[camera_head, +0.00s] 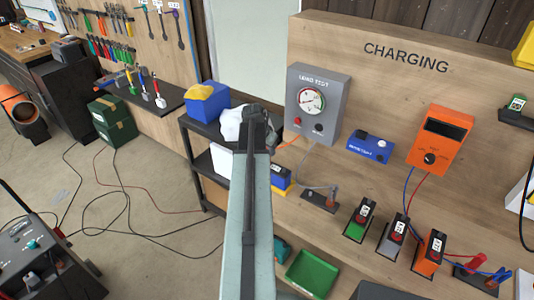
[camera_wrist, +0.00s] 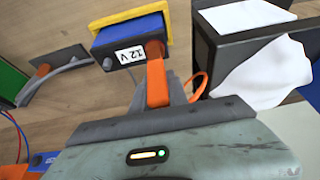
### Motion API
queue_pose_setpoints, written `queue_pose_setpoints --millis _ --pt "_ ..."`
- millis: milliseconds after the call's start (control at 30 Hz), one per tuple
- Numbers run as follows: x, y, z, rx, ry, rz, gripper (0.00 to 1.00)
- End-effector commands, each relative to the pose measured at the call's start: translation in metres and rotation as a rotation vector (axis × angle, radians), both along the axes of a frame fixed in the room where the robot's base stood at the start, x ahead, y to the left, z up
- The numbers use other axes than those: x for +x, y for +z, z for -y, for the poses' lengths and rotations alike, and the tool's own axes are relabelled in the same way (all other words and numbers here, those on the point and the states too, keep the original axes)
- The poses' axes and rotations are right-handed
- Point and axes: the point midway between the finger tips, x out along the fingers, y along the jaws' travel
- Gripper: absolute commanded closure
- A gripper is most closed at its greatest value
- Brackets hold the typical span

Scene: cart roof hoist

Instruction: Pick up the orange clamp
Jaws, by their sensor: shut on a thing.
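The orange clamp (camera_wrist: 157,84) stands upright in the middle of the wrist view, in front of the blue 12 V battery (camera_wrist: 130,48) with its yellow edge. My gripper (camera_wrist: 158,92) is shut on the clamp, with dark finger parts showing beside it. An orange cable (camera_wrist: 199,84) loops just to the right. In the head view my gripper (camera_head: 258,122) is at the far end of my arm, near the shelf, and the clamp is hidden there. The battery shows partly beside my arm (camera_head: 281,178).
A black shelf with a white cloth (camera_wrist: 265,75) is close on the right in the wrist view. The charging board (camera_head: 410,105) carries a grey load tester (camera_head: 317,103) and an orange meter (camera_head: 440,140). A dark plate with a brown clamp (camera_head: 332,193) and cable is nearby.

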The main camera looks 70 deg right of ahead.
Motion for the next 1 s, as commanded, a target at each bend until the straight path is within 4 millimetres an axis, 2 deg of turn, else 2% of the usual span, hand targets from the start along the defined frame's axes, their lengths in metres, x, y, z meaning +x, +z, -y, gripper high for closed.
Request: queue_pose_setpoints --millis 867,1000 --pt "0.0008 0.0 -0.0005 0.001 0.0 0.001 1.0" --pt "0.0009 0.0064 -0.0005 0.001 0.001 0.001 1.0"
